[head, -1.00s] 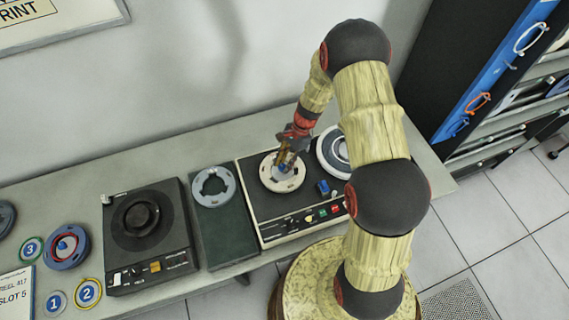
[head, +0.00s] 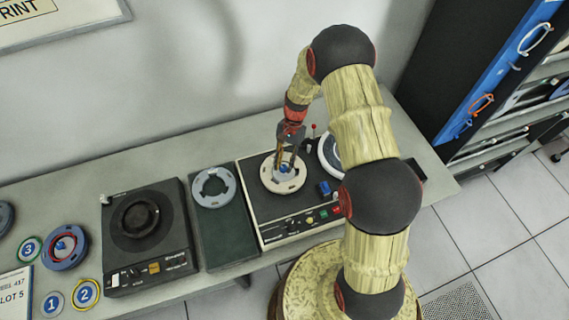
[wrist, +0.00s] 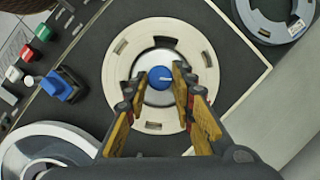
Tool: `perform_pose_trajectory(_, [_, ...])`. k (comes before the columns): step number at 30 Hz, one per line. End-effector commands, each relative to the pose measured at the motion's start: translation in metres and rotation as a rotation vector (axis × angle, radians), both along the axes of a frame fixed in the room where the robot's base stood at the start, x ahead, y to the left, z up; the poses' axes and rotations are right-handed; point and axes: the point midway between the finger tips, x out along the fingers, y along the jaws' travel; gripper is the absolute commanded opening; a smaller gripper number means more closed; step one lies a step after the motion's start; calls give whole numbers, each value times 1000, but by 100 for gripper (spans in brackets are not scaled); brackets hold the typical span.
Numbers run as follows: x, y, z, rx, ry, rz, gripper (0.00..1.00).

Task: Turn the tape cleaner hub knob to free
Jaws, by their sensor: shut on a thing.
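The tape cleaner (head: 262,227) is a dark deck with a cream reel (head: 270,184) on its left hub. In the wrist view, the blue hub knob (wrist: 160,77) sits on a silver disc at the middle of the cream reel (wrist: 116,75). A short pale mark shows on the knob's top. My gripper (wrist: 161,71) comes down over the hub, its two yellow-padded fingers shut on the knob from either side. In the head view, my gripper (head: 285,166) stands almost upright over the reel, and its fingers partly hide the knob.
A blue switch block (wrist: 62,85) and coloured buttons (wrist: 35,40) line the deck's front. A second reel (wrist: 48,150) sits close beside the cream one. A grey ring (head: 213,187) lies on the green panel to the left. The wall stands behind the bench.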

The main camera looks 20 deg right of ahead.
Motion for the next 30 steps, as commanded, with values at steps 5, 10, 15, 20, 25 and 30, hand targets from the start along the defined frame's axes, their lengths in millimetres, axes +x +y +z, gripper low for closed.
perform_pose_trajectory(5, [1, 0, 1, -1, -4, 2, 0])
perform_pose_trajectory(10, [1, 0, 1, -1, -3, 1, 26])
perform_pose_trajectory(15, [1, 0, 1, 0, -3, 1, 35])
perform_pose_trajectory(20, [1, 0, 0, 0, -1, 1, 44])
perform_pose_trajectory(25, [0, 0, 0, 0, -1, 1, 44])
perform_pose_trajectory(30, [1, -1, 3, 0, -1, 1, 44])
